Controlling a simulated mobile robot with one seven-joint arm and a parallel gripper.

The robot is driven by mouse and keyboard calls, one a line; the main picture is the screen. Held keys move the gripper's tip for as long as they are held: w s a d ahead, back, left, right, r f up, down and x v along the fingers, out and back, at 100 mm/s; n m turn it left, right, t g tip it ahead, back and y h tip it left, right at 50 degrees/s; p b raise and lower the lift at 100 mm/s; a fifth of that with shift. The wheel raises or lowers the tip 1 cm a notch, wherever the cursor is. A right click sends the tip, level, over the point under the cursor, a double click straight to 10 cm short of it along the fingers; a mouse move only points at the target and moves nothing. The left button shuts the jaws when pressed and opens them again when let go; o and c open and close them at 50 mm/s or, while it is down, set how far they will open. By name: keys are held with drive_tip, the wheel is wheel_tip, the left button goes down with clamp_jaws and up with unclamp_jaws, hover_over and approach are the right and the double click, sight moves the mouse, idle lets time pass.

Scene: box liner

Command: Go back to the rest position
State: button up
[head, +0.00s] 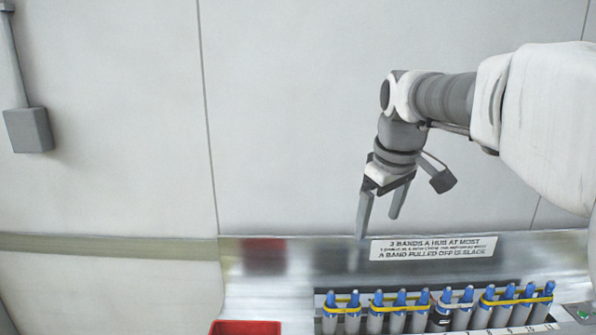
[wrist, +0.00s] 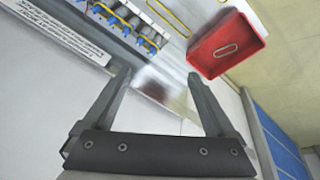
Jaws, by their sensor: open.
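My gripper (head: 377,215) hangs above the back edge of the metal bench in the head view, fingers pointing down. Its two fingers are apart with nothing between them. In the wrist view the open fingers (wrist: 160,88) frame bare metal surface. A row of grey posts with blue tops (head: 413,308) stands at the bottom of the head view, with yellow bands around several of them. The row also shows at the top left of the wrist view (wrist: 130,18). My gripper is apart from the posts and bands.
A red tray (wrist: 227,43) lies on the bench; its edge shows at the bottom of the head view (head: 246,327). A printed sign (head: 433,248) is on the metal back strip. A grey box on a conduit (head: 28,130) is on the wall at left. The air left of my gripper is clear.

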drive_tip(key=s+f+m+t, duration=0.1)
drive_tip(key=s+f+m, duration=0.2)
drive_tip(key=s, duration=0.8)
drive_tip(key=s+f+m+t, duration=0.1)
drive_tip(key=s+f+m, duration=0.2)
drive_tip(key=s, duration=0.7)
wheel_tip(320, 180, down, 3)
drive_tip(key=shift+s+a+r+m, duration=0.15)
drive_tip(key=shift+s+m, duration=0.15)
drive_tip(key=shift+s, duration=0.05)
